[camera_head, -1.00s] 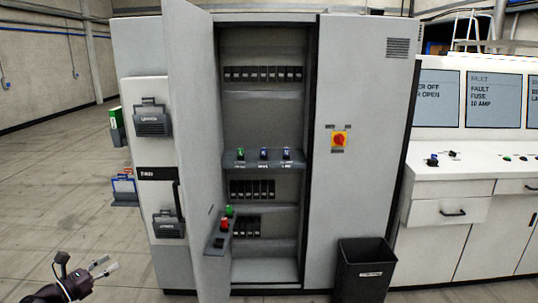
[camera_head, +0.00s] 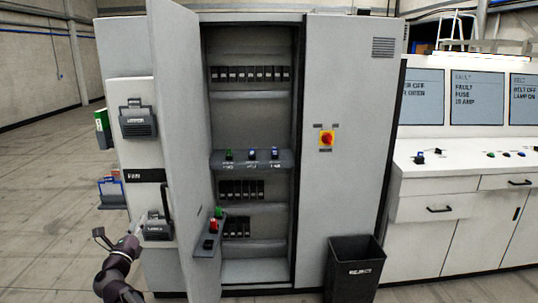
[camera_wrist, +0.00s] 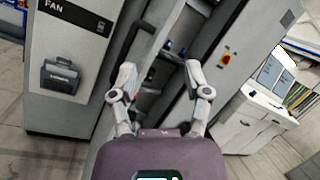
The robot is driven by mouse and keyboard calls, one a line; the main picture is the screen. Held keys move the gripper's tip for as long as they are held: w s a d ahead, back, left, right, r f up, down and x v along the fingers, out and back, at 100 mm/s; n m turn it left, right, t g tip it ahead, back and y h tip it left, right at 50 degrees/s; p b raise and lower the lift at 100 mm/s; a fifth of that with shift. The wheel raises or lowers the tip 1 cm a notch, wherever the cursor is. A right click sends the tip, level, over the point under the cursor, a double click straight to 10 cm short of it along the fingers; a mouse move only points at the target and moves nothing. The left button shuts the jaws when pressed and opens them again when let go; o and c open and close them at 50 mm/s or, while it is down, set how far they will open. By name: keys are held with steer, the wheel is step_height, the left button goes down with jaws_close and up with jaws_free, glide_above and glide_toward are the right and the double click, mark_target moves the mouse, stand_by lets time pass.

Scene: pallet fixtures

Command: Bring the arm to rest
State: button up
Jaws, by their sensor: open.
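My gripper (camera_head: 150,222) is at the lower left in the head view, in front of the lower part of the grey cabinet's left side. In the wrist view my gripper (camera_wrist: 160,82) points at the cabinet with its two fingers spread apart. Nothing shows between the fingers. In the head view my dark arm (camera_head: 115,275) rises from the bottom edge, and its lower part is out of frame.
The grey cabinet (camera_head: 345,190) stands ahead with its left door (camera_head: 172,130) swung open, near my gripper. A black bin (camera_head: 353,270) stands at its right front. A white console (camera_head: 450,180) with screens is at the right.

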steer(key=w+d+f+n+g+y, duration=0.2)
steer(key=d+f+n+g+y, duration=0.4)
steer(key=d+n, duration=0.6)
steer(key=w+d+f+n+g+y, duration=0.3)
steer(key=d+f+n+g, duration=0.3)
steer(key=d+n, duration=0.7)
steer(key=s+d+f+n+g+h, duration=0.1)
steer(key=s+d+f+g+h, duration=0.1)
steer(key=s+d, duration=0.4)
steer(key=s+d+f+n+g+h, duration=0.2)
steer(key=s+d+f, duration=0.4)
steer(key=d, duration=0.9)
steer(key=s+d+f+n+g+h, duration=0.1)
steer(key=s+d+f+g+h, duration=0.3)
steer(key=s+d, duration=0.4)
steer(key=shift+s+d+n+g, duration=0.15)
steer(key=shift+d+n+g, duration=0.25)
steer(key=shift+d+g, duration=0.55)
steer(key=shift+d+t, duration=0.2)
steer(key=shift+t, duration=0.05)
step_height(320, 180, up, 14)
steer(key=p, duration=1.4)
steer(key=shift+r, duration=0.2)
